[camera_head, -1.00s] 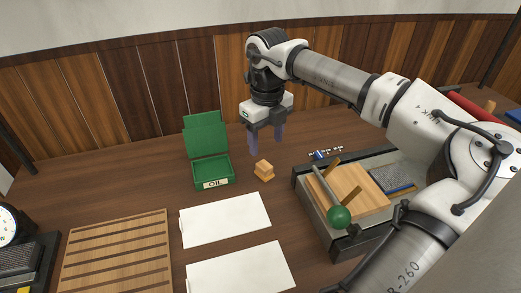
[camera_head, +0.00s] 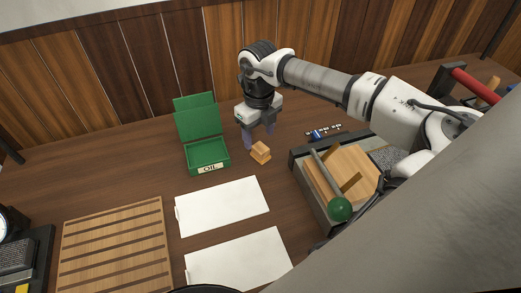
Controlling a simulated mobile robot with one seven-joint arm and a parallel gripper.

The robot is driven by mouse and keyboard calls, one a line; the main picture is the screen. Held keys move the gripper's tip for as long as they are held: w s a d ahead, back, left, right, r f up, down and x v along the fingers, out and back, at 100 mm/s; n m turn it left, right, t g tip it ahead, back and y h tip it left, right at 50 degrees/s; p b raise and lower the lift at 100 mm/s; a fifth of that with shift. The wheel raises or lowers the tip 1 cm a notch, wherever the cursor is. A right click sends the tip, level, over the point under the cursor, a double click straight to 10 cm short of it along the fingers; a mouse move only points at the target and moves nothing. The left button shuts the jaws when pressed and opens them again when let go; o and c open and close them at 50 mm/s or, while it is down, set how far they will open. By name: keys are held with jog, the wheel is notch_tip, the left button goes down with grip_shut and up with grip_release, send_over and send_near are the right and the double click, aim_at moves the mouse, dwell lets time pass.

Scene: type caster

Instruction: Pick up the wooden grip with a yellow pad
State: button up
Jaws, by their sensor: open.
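A small wooden block (camera_head: 260,153), the likely wooden grip, stands on the brown table right of the green box. It has a narrowed waist; I cannot make out a yellow pad on it. My gripper (camera_head: 260,140) points down with its two bluish fingers apart and nothing between them. The fingers are just behind and above the block in the picture. I cannot tell whether they touch it.
An open green box (camera_head: 207,168) labelled OIL stands left of the block. Two white sheets (camera_head: 222,205) and a slatted wooden board (camera_head: 112,245) lie in front. A press-like device with a green knob (camera_head: 340,209) stands right. Small blue items (camera_head: 318,134) lie behind it.

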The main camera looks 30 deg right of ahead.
aim_at(261, 147)
jog(key=shift+s+f+p, duration=0.15)
jog(key=shift+f+p, duration=0.2)
jog(key=shift+f, duration=0.05)
jog(key=f+p, duration=0.1)
jog(key=f, duration=0.3)
jog(key=shift+s+f, duration=0.15)
jog(key=shift+s, duration=0.05)
jog(key=shift+c, duration=0.5)
jog(key=c, duration=1.1)
jog(key=shift+o, duration=0.2)
